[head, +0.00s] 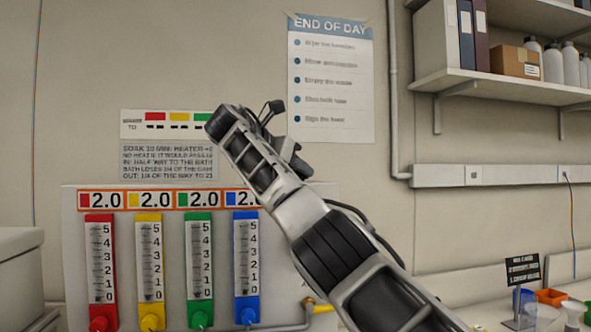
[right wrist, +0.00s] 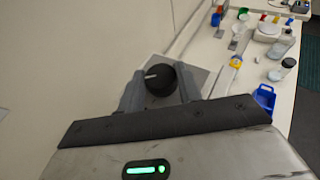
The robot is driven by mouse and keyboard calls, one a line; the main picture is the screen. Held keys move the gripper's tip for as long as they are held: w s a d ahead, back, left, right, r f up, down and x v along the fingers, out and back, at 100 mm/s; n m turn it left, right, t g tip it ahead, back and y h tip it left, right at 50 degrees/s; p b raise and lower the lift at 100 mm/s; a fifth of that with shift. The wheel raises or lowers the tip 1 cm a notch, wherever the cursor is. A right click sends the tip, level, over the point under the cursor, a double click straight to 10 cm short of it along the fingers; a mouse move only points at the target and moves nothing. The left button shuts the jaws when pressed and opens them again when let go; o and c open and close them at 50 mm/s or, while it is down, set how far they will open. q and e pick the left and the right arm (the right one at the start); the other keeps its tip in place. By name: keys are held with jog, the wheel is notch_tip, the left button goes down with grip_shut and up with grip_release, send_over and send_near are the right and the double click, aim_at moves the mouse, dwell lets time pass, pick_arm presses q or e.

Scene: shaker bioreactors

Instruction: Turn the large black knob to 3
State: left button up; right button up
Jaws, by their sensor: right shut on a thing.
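The large black knob (right wrist: 162,81) shows in the right wrist view as a round black cap with a short white mark on its left part. It sits on a grey plate (right wrist: 198,78) on the wall side. My right gripper (right wrist: 160,88) has one finger on each side of the knob and is shut on it. No scale numbers can be read around the knob there. In the head view my right gripper (head: 232,122) is raised in front of the wall, above the coloured gauges, and hides the knob. My left gripper is not in view.
A panel (head: 70,240) with red, yellow, green and blue gauges, each labelled 2.0, stands below my right arm. A sign (head: 331,80) and a shelf (head: 505,88) are on the wall. The bench (right wrist: 205,50) holds bottles and a blue bin (right wrist: 265,97).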

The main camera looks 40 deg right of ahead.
jog(key=shift+r, duration=0.1)
dwell(0.3)
jog(key=o, duration=1)
